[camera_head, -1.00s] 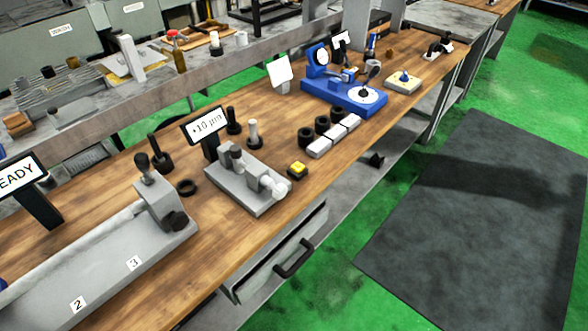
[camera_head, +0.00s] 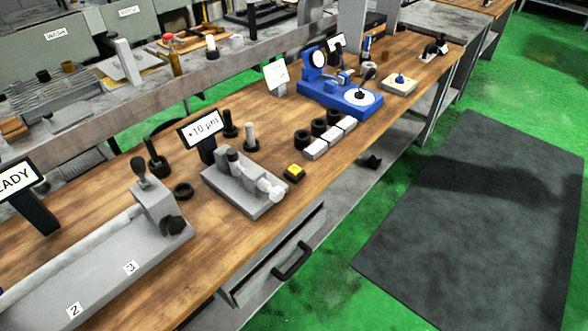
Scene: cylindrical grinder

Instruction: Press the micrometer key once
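A small black key with a yellow top (camera_head: 294,172) sits on the wooden bench near its front edge. It is just right of a grey micrometer fixture (camera_head: 243,182) with a pale round knob. A black display (camera_head: 202,129) behind the fixture reads "+10 µm". I take the yellow-topped key to be the micrometer key, but no label shows on it. Neither of my grippers is in view.
A long grey machine bed (camera_head: 100,275) marked 2 and 3 fills the bench's left. Pale blocks (camera_head: 330,138) and black rings stand right of the key. A blue fixture (camera_head: 338,95) and a beige box with a blue button (camera_head: 399,84) stand farther back. A dark mat (camera_head: 480,220) lies on the floor.

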